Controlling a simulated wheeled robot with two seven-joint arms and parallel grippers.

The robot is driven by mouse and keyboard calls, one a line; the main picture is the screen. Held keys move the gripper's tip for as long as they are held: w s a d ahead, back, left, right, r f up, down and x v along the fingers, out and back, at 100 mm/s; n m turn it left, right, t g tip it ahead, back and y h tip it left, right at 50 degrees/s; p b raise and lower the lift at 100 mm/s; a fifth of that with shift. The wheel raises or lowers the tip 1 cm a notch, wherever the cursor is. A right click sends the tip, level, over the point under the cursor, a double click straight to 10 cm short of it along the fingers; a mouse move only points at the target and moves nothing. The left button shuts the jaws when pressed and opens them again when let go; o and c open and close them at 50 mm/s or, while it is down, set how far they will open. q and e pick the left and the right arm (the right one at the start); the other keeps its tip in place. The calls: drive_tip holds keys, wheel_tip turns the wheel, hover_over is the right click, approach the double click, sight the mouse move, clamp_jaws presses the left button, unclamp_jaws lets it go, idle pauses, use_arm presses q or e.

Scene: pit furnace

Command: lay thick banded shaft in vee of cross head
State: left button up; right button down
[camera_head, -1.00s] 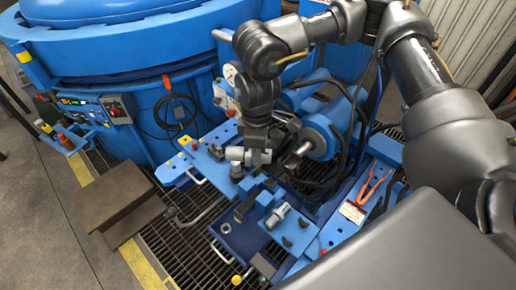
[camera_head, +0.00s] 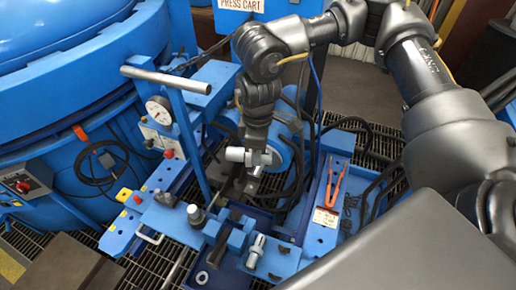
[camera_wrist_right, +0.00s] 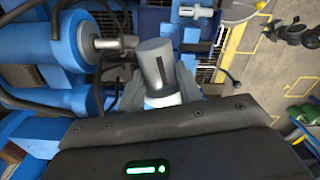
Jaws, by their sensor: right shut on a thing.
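My right gripper (camera_head: 249,166) is shut on a thick pale grey shaft (camera_head: 236,154) above the blue press cart. In the right wrist view, this shaft (camera_wrist_right: 154,62) has a dark lengthwise slot and a lighter band near the jaws (camera_wrist_right: 162,97). The shaft is held clear of the grey ram rod (camera_wrist_right: 109,44) to its left. A cross head with a vee cannot be clearly made out; the gripper and arm cover part of the cart behind them. My left gripper is not in view.
Red tongs (camera_head: 336,186) lie on a blue shelf at right. A gauge (camera_head: 159,111) and a pump handle (camera_head: 166,80) rise at left, beside the furnace.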

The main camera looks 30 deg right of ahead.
drive_tip(key=shift+a, duration=0.1)
drive_tip(key=shift+a+f, duration=0.15)
drive_tip(key=shift+a, duration=0.1)
drive_tip(key=w+a+f+n+t+y+p, duration=0.1)
drive_tip(key=w+a+f+n+t+p, duration=0.15)
drive_tip(key=a+f+n, duration=0.9)
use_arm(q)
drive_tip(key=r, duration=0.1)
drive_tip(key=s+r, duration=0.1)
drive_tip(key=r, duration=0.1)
use_arm(e)
drive_tip(key=d+f+n+t+y, duration=0.2)
drive_tip(key=d+f+n, duration=0.1)
drive_tip(key=f, duration=1.2)
drive_tip(key=shift+s+f+y, duration=0.25)
drive_tip(key=shift+f+y, duration=0.1)
drive_tip(key=shift+y, duration=0.05)
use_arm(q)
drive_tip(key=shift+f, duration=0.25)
use_arm(e)
drive_tip(key=shift+f, duration=0.2)
